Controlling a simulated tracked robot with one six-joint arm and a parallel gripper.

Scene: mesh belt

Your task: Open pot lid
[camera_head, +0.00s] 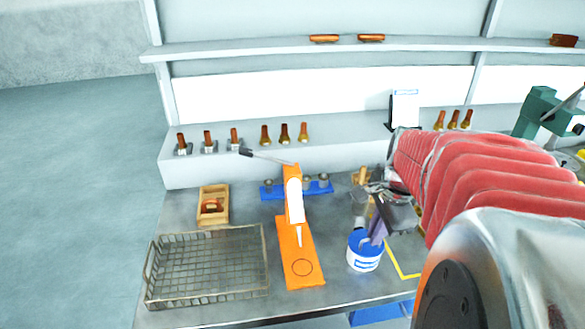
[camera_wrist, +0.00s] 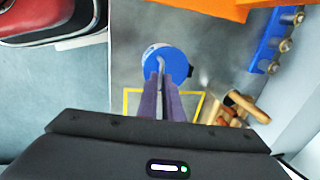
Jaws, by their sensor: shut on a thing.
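A white pot (camera_head: 364,262) with a blue lid (camera_head: 363,241) stands on the grey workbench, right of the orange press. In the wrist view the blue lid (camera_wrist: 176,62) shows from above with a pale curved handle. My gripper (camera_head: 377,232) reaches down from the right. Its two purple fingers (camera_wrist: 161,84) are shut on the lid's handle. The lid appears to sit on the pot; whether there is a gap between them cannot be told. The fingers hide part of the handle and the lid.
An orange press (camera_head: 297,250) stands close left of the pot, and a wire basket (camera_head: 207,268) lies farther left. A yellow outline (camera_wrist: 195,104) marks the bench beside the pot. Wooden-handled tools (camera_wrist: 240,108) and a blue rack (camera_wrist: 272,40) are near.

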